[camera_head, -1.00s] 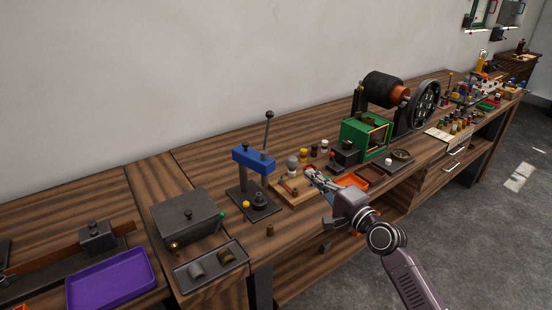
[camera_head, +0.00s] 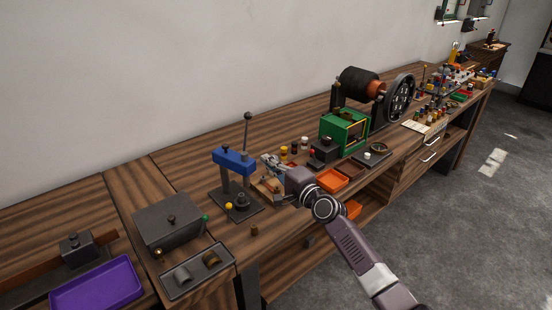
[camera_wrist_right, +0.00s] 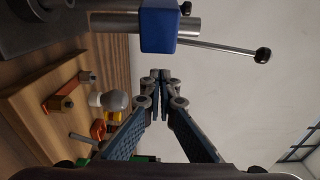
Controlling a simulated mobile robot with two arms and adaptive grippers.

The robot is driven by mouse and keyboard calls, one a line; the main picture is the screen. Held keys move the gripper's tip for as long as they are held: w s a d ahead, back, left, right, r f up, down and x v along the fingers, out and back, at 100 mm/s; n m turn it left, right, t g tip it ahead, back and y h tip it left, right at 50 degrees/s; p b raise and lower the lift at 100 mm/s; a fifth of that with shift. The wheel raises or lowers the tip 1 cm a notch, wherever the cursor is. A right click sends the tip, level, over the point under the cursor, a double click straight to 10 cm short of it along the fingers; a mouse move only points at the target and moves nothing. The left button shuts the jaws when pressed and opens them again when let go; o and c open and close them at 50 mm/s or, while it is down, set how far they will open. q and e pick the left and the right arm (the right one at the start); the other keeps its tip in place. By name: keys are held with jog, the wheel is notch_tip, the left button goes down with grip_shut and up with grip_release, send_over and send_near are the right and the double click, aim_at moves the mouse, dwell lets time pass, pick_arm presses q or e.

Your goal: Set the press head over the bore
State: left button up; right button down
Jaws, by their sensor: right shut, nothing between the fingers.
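The press has a blue head (camera_head: 234,161) on a grey post, a dark lever with a black knob (camera_head: 248,116) rising from it, and a dark base plate (camera_head: 224,211). A dark round piece with a bore (camera_head: 242,200) stands on the base. In the right wrist view the blue head (camera_wrist_right: 158,27) is at the top, with the lever knob (camera_wrist_right: 263,55) to its right. My right gripper (camera_head: 266,160) is shut and empty, just right of the blue head and apart from it; its fingertips (camera_wrist_right: 160,74) meet in the wrist view. My left gripper is out of view.
A wooden board (camera_wrist_right: 40,105) with small tools lies below my right gripper. A grey lidded box (camera_head: 168,222) and dark tray (camera_head: 198,272) stand left of the press. A green machine (camera_head: 343,130) and orange tray (camera_head: 331,181) are to the right.

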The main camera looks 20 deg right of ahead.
aim_at(251, 169)
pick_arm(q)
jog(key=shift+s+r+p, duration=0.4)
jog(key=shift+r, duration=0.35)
pick_arm(e)
jog(key=shift+s+a+r, duration=0.1)
jog(key=shift+s+a, duration=0.55)
jog(key=shift+a, duration=0.15)
jog(key=s+a+p, duration=0.2)
jog(key=a, duration=0.1)
jog(key=shift+s+r+p, duration=0.15)
jog(key=shift+s+p, duration=0.1)
jog(key=shift+p, duration=0.05)
jog(key=shift+s+a, duration=0.1)
jog(key=shift+a, duration=0.15)
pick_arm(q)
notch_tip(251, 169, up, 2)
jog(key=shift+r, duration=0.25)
pick_arm(e)
jog(key=shift+f, duration=0.3)
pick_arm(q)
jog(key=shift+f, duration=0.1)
